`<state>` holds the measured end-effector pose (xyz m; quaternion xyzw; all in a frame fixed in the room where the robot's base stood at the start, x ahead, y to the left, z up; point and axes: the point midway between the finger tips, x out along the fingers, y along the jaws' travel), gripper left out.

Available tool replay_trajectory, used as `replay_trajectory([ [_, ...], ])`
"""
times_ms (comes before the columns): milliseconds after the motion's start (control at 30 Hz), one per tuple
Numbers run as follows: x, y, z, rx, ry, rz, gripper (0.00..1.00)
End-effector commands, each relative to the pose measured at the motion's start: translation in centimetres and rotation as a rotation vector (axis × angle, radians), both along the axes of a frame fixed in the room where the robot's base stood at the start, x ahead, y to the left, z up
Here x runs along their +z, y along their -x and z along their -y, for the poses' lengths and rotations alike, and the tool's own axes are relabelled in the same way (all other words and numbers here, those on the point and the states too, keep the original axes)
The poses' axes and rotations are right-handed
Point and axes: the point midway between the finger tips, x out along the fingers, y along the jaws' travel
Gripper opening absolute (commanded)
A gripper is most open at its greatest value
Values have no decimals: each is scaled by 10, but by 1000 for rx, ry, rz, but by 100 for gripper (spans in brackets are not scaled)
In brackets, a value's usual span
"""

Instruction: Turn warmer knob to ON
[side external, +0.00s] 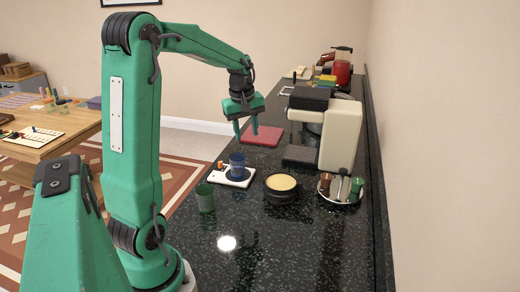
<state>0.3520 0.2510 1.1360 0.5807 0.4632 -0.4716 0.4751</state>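A white mug warmer (218,180) with a dark round plate lies on the black speckled counter. A blue, see-through-looking mug (237,166) stands on its plate. A small orange-red part (221,165) at the warmer's far left corner looks like the knob; its setting is too small to read. My gripper (246,133) points down, beyond the warmer and above the counter near a red mat. Its two green fingers are apart with nothing between them. It appears apart from the warmer, the mug and the knob.
A dark green cup (205,198) stands just in front of the warmer. A black round container (281,190) is to its right, then a round tray (340,200) with small items. A cream and black coffee machine (340,135) stands behind them. A red mat (270,137) lies farther back. The front counter is clear.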

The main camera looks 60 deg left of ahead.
Motion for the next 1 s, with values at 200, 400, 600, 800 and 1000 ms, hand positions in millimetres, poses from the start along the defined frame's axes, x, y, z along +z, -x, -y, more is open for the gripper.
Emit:
replay_trajectory([
  [200,-36,5,-64,265,55,-38,39],
  [400,-71,19,-115,493,98,-69,39],
  [600,-95,32,-146,637,123,-87,39],
  [800,-101,36,-154,678,130,-91,39],
  [1000,-103,36,-154,676,130,-92,39],
])
